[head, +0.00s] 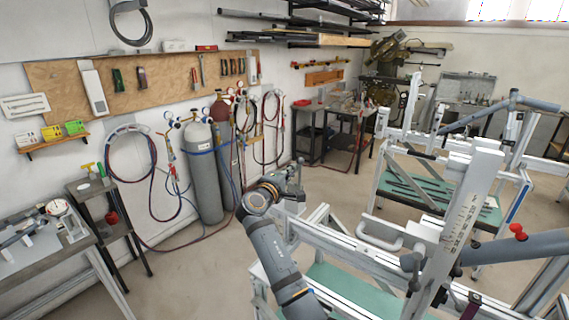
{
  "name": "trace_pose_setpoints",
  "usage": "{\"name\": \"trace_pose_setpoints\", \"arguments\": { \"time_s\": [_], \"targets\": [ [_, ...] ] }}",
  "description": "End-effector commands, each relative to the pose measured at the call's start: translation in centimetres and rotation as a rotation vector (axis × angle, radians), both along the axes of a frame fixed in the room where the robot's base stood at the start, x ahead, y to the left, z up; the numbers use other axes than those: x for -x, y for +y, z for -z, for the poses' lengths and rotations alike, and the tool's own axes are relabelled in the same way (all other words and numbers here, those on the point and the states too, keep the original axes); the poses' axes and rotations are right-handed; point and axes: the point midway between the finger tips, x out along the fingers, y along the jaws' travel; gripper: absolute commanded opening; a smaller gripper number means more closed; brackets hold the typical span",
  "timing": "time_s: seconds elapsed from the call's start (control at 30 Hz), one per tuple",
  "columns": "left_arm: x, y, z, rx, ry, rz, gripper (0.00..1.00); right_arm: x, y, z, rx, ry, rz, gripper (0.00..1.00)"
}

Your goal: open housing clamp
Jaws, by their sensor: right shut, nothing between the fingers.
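My right gripper (293,182) is in the middle of the head view, at the end of my dark arm. It is shut and empty, in the air left of the near frame jig (320,235). The jig is a silver rail structure with a tilted upright plate (468,205) and a thick grey tube (510,247). My left gripper is not in view.
A second frame jig (420,160) with a green shelf stands behind. Grey gas cylinders (203,175) with hoses stand by the left wall. A workbench (40,255) is at lower left. Bare floor (185,275) lies between the bench and the near jig.

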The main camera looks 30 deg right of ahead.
Motion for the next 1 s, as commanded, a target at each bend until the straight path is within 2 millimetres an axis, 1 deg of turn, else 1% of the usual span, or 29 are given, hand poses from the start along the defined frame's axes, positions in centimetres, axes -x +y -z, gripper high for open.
{"name": "trace_pose_setpoints", "arguments": {
  "time_s": [0.4, 0.6, 1.0],
  "targets": [
    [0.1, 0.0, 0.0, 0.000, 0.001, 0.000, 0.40, 0.3, 0.0, 0.1, 0.000, -0.002, 0.000, 0.00],
    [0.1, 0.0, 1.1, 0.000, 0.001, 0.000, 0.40, 0.5, -0.1, 0.3, -0.015, -0.039, 0.000, 0.00],
    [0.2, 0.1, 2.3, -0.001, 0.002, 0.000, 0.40, 1.0, -0.3, 0.2, -0.041, -0.100, 0.000, 0.00]
  ]
}}
